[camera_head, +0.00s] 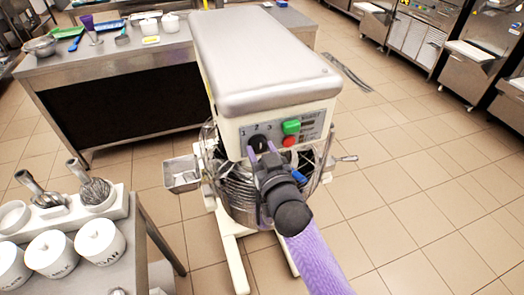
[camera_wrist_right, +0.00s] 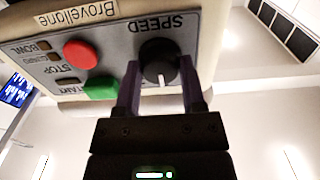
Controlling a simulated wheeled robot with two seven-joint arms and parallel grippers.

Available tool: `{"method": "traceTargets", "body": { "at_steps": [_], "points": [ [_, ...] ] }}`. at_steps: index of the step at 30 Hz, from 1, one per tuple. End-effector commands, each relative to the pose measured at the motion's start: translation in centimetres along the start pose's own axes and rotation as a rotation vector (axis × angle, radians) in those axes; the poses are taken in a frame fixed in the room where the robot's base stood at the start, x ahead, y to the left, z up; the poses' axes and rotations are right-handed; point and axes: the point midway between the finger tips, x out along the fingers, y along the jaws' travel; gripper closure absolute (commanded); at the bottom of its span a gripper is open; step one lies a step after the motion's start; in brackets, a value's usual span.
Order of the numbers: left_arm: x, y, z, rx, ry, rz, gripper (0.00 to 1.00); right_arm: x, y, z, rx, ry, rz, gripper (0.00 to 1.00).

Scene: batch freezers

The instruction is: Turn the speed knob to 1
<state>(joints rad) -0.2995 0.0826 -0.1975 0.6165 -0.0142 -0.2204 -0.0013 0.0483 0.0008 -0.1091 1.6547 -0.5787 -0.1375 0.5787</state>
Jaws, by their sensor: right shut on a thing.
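The black speed knob (camera_head: 258,142) sits on the grey front panel of the white mixer (camera_head: 262,60). Small numbers show above the knob in the head view. In the wrist view the knob (camera_wrist_right: 157,58) appears upside down, with its white pointer mark aimed away from the SPEED label. My right gripper (camera_head: 262,151) is at the panel, and its purple fingers (camera_wrist_right: 160,83) are shut on the knob, one on each side. The digit at the pointer is hidden in the wrist view. My left gripper is not in view.
A green button (camera_head: 291,127) and a red button (camera_head: 289,141) are close to the knob's right. A wire guard and bowl (camera_head: 241,193) are below. A side table with white pots (camera_head: 52,250) stands at left, and a steel counter (camera_head: 110,64) behind.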

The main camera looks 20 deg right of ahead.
Motion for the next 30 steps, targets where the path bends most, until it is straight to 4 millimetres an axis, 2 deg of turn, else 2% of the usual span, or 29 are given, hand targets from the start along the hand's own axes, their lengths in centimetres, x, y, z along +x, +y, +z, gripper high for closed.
{"method": "traceTargets", "body": {
  "at_steps": [1,2,3,14,30],
  "points": [
    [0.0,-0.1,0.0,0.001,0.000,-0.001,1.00,0.0,0.0,0.0,0.000,0.000,0.000,0.92],
    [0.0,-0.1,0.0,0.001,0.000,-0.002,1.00,0.0,0.0,0.0,0.000,0.000,0.000,0.98],
    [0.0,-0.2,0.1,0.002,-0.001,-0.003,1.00,0.0,0.0,0.0,0.000,0.000,0.000,1.00],
    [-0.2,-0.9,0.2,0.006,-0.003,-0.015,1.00,0.0,0.0,0.0,-0.074,-0.001,0.001,1.00],
    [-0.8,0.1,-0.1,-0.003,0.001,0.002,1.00,0.0,0.1,0.0,-0.506,-0.002,0.000,1.00]
  ]
}}
